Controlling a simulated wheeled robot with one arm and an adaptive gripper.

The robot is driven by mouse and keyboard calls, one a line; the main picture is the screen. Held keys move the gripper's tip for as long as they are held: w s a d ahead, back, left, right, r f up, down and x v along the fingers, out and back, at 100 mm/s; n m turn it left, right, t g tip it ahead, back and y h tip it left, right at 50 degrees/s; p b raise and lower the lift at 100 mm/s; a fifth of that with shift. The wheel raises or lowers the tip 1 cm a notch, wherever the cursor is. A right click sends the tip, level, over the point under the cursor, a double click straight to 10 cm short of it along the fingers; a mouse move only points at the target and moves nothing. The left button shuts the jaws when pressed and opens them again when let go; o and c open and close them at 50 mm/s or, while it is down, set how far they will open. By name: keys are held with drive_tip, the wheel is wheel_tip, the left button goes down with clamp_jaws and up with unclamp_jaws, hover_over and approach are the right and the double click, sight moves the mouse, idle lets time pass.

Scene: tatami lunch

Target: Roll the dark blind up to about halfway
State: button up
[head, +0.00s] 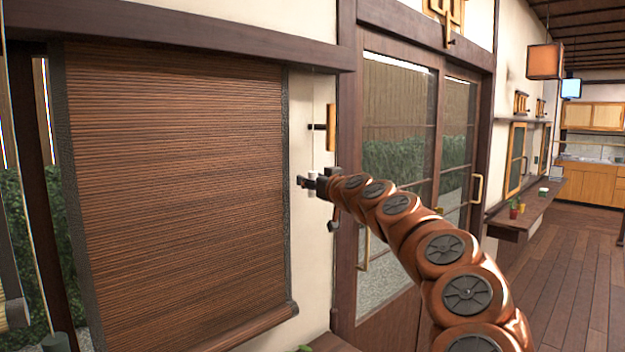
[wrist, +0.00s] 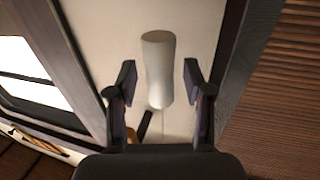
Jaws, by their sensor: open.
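The dark blind (head: 180,190) is a brown slatted screen with dark side edges, hanging low over the window in the head view. Its bottom bar (head: 245,328) is near the lower edge of the picture. A thin cord (head: 313,120) hangs beside its right edge, with a small white pull (head: 312,178) on it. My gripper (head: 308,184) is at the pull. In the wrist view the white cylindrical pull (wrist: 158,70) stands between my two open fingers, with a visible gap on each side. The head view does not show the fingers clearly.
A dark peg (head: 318,127) and an upright wooden bar (head: 331,127) are on the wall above my gripper. Glass sliding doors (head: 400,160) stand to the right. A shelf (head: 530,205) with small pots runs along the right wall. The wooden floor (head: 585,270) there is clear.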

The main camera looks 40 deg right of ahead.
clamp_jaws()
idle(0.5)
